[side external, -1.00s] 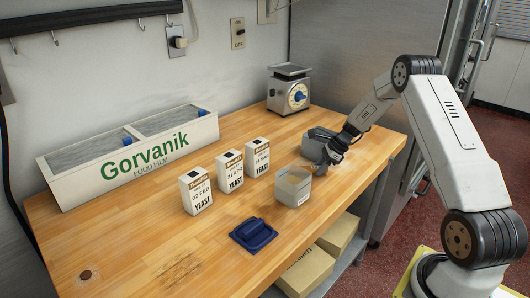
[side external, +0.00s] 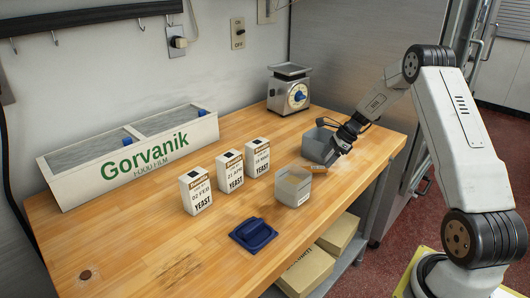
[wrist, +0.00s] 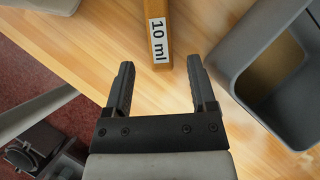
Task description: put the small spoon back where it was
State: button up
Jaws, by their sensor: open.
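The small spoon (side external: 318,169) lies between the two grey bins; its tan handle, marked "10 ml", shows in the wrist view (wrist: 157,20). Its bowl end is out of the wrist frame. My gripper (wrist: 160,65) is open, its fingers on either side of the handle's near end with gaps at both sides. In the side view my gripper (side external: 335,158) is above the worktop, beside the rear bin (side external: 319,147). The front bin (side external: 296,192) holds something tan.
Several yeast boxes (side external: 230,172) stand in a row left of the bins. A scale (side external: 289,92) stands at the back, and a long Gorvanik film box (side external: 130,160) at the left. The wooden worktop (side external: 130,235) is clear at front left.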

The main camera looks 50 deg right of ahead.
jog(key=v, duration=0.7)
jog(key=shift+r, duration=0.35)
jog(key=s+a+n+g+h, duration=0.25)
jog(key=a+n, duration=0.95)
jog(key=a, duration=0.6)
jog(key=s+a+n+h, duration=0.2)
jog(key=s+a+n, duration=0.8)
jog(key=a+n, duration=0.4)
jog(key=shift+s+a+f+n, duration=0.25)
jog(key=shift+a+n, duration=0.05)
jog(key=shift+n, duration=0.2)
jog(key=shift+t, duration=0.25)
